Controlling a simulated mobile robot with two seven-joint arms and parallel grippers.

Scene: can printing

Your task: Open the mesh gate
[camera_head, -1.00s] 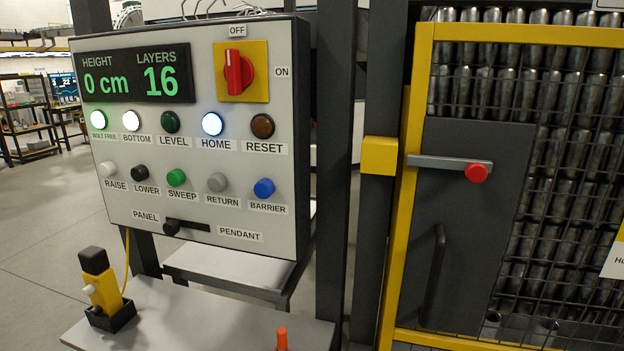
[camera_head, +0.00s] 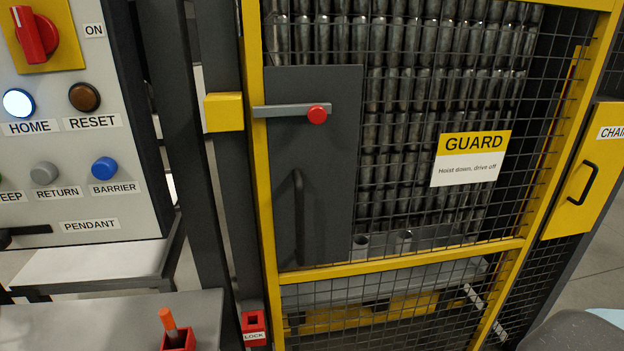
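The mesh gate (camera_head: 390,270) has a yellow frame and dark wire mesh and stands closed in the middle of the head view. A dark plate (camera_head: 335,160) on its left side carries a grey bolt bar (camera_head: 285,110) with a red knob (camera_head: 317,115). The bar's left end reaches the gate's left frame, close to a yellow block (camera_head: 224,112) on the post. A dark vertical handle (camera_head: 299,215) sits lower on the plate. A guard sign (camera_head: 470,158) hangs on the mesh. Neither of my grippers shows.
The control panel (camera_head: 60,210) stands at the left, above a grey shelf (camera_head: 120,315) with an orange-handled item in a red holder (camera_head: 177,340). A red lock box (camera_head: 254,328) is low on the post. A yellow chain cover (camera_head: 590,170) is at the right. Rows of cans stand behind the mesh.

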